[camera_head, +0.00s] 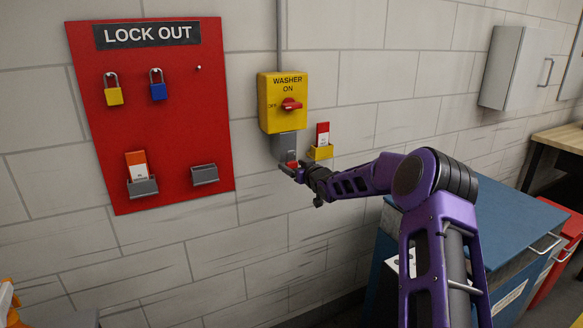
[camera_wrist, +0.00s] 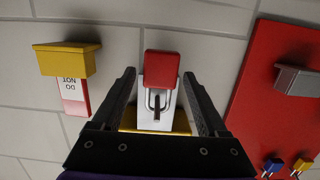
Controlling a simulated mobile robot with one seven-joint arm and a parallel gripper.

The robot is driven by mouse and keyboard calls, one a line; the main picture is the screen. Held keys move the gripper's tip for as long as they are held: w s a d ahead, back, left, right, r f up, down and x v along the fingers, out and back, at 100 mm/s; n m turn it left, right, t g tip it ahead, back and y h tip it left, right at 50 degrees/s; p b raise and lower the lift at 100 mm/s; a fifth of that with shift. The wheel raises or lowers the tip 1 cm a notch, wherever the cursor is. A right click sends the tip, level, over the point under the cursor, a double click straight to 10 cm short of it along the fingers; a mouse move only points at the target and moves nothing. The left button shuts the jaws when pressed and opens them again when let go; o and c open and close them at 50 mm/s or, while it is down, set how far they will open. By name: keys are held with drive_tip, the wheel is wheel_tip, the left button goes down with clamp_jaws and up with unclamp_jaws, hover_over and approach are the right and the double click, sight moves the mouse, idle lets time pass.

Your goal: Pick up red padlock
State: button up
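The red padlock (camera_wrist: 161,70) hangs by its shackle at a grey plate (camera_wrist: 166,118) under the yellow washer switch box (camera_head: 283,98). In the head view the padlock (camera_head: 292,165) is small and partly hidden by my gripper. My gripper (camera_wrist: 158,76) is open, with one finger on each side of the padlock in the wrist view. Narrow gaps show between the fingers and the padlock body. In the head view my gripper (camera_head: 290,169) reaches the wall just below the switch box.
The red lock-out board (camera_head: 185,110) on the left holds a yellow padlock (camera_head: 113,96), a blue padlock (camera_head: 158,91) and an empty peg (camera_head: 198,68). A yellow tag holder (camera_head: 321,152) is just right of my gripper. A blue cabinet (camera_head: 510,222) stands right.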

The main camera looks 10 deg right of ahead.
clamp_jaws()
drive_tip(key=shift+r, duration=0.15)
drive_tip(key=shift+r, duration=0.65)
drive_tip(key=f+b+v, duration=0.1)
drive_tip(key=f+v, duration=0.1)
drive_tip(key=v, duration=1.5)
drive_tip(key=shift+s+d+f, duration=0.2)
drive_tip(key=shift+s+f, duration=0.15)
drive_tip(key=shift+s, duration=0.2)
